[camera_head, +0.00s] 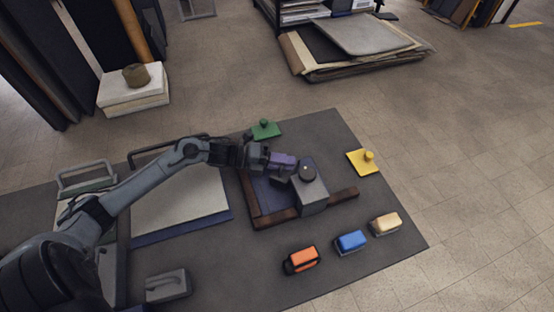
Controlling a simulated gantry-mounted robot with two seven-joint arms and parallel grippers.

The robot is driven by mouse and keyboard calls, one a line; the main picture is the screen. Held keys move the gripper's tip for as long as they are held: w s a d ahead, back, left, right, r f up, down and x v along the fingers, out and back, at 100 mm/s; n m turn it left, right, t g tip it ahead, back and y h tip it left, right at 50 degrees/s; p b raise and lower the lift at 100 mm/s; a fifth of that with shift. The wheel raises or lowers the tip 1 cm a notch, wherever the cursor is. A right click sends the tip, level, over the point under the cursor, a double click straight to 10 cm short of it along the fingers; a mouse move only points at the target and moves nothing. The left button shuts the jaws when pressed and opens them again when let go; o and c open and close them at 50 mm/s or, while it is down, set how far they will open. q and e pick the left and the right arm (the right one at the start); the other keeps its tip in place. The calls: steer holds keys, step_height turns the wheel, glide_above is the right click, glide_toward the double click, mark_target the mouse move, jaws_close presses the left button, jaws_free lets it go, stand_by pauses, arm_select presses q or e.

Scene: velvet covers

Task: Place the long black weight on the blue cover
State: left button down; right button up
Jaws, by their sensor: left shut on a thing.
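The dark blue cover (268,199) lies flat in a brown wooden frame near the middle of the grey mat. A long dark grey block (313,196), which may be the black weight, stands over the cover's right part, with a round black knob on its top. My left gripper (272,160) reaches in from the left above the cover's far side. My right gripper is out of view.
Orange (302,258), blue (351,241) and tan (386,223) blocks stand along the near right. A pale panel (180,205) lies left of the frame. The mat's (397,250) right corner is clear.

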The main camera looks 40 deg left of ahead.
arm_select(q)
steer(key=shift+w+d, duration=0.25)
steer(key=shift+f, duration=0.2)
steer(key=c, duration=1)
jaws_free()
steer(key=shift+f, duration=0.2)
steer(key=shift+c, duration=0.2)
steer(key=shift+r, duration=0.15)
steer(key=p+v, duration=0.1)
steer(key=v, duration=1.1)
steer(key=shift+a+p, duration=0.15)
steer(key=shift+p, duration=0.25)
steer(key=shift+r, duration=0.15)
